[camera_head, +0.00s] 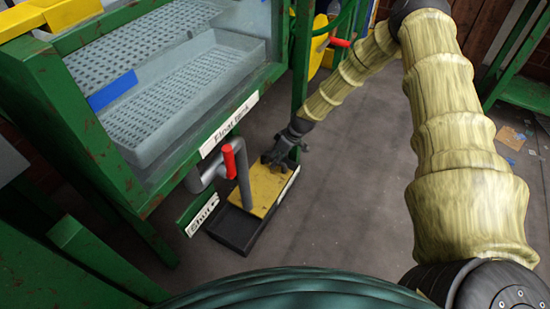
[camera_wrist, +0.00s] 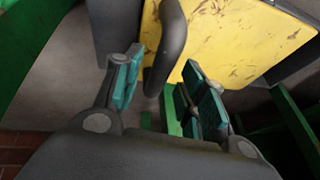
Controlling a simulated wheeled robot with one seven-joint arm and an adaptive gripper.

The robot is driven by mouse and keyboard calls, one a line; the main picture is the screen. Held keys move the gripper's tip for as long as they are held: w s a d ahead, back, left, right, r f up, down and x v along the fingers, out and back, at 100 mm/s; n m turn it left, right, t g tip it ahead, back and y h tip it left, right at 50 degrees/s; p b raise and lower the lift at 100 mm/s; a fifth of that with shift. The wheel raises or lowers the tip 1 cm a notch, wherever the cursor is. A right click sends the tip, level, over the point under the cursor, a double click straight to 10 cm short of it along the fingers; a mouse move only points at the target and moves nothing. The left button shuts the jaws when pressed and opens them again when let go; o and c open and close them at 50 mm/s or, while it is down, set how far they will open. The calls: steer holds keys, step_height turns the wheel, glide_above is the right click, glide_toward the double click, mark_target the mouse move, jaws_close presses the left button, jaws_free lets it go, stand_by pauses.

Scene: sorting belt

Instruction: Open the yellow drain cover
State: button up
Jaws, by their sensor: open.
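The yellow drain cover (camera_head: 262,188) lies on the dark box (camera_head: 232,232) on the floor, below the float tank. It looks flat and down. Its scuffed yellow face (camera_wrist: 235,40) fills the upper right of the wrist view. My gripper (camera_head: 279,156) is low over the cover's far end and hides part of it. In the wrist view my gripper (camera_wrist: 160,66) is open, with teal pads on both sides of a dark grey bar (camera_wrist: 168,40) that stands in front of the cover. Whether the pads touch the bar, I cannot tell.
A grey pipe with a red handle (camera_head: 229,160) stands close left of the cover. The float tank (camera_head: 175,95) in its green frame (camera_head: 75,140) rises on the left. A "Shut" sign (camera_head: 202,214) hangs beside the box. The floor to the right (camera_head: 345,190) is clear.

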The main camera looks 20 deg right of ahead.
steer(key=v, duration=1.2)
steer(key=shift+s, duration=0.1)
